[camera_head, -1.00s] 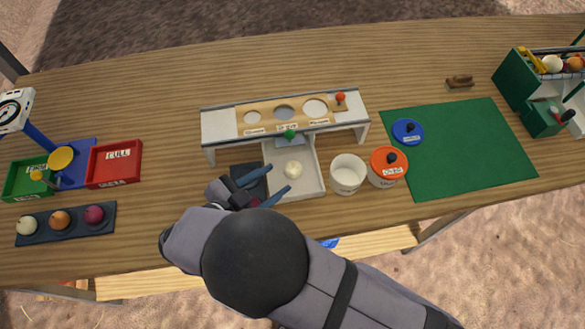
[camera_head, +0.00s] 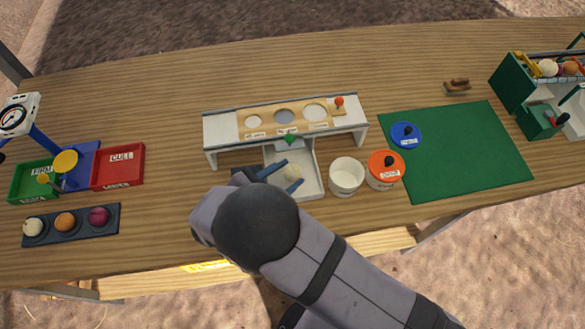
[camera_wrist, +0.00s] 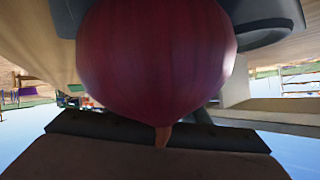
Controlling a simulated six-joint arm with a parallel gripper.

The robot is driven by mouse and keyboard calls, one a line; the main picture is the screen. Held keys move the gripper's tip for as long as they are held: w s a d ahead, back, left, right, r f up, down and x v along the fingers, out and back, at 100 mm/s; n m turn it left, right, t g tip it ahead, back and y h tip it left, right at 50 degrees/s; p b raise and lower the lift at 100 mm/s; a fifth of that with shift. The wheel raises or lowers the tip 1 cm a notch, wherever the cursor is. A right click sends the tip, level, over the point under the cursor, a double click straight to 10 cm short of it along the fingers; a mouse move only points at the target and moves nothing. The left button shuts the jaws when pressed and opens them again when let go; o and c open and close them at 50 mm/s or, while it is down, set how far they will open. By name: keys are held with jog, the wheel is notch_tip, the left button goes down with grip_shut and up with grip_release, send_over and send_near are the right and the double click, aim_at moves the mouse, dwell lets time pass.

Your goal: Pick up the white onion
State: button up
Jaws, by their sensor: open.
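In the wrist view a red onion (camera_wrist: 155,60) fills the middle, very close to the camera. The white onion does not show there.
The sizing rack (camera_head: 222,130) stands just behind the tray. A white cup (camera_head: 346,177) and an orange-lidded pot (camera_head: 386,169) stand close on the right. A green mat (camera_head: 460,155) lies further right. A red bin (camera_head: 118,166) is at left.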

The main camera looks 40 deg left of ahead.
aim_at(287, 177)
jog(key=shift+w+f, duration=0.2)
jog(key=shift+w, duration=0.15)
jog(key=c, duration=0.7)
jog(key=shift+r, duration=0.25)
jog(key=shift+r+b, duration=0.2)
jog(key=shift+b, duration=0.1)
jog(key=shift+s+r, duration=0.1)
jog(key=shift+s, duration=0.2)
jog(key=s, duration=0.1)
jog(key=s+b, duration=0.1)
jog(key=s, duration=0.1)
jog(key=shift+s+a+r+b, duration=0.1)
jog(key=shift+s+a+b, duration=0.15)
jog(key=shift+s+b, duration=0.15)
jog(key=r, duration=1.3)
jog(key=shift+w+d+r+b, duration=0.1)
jog(key=shift+w+r+b, duration=0.1)
jog(key=shift+r+b, duration=0.2)
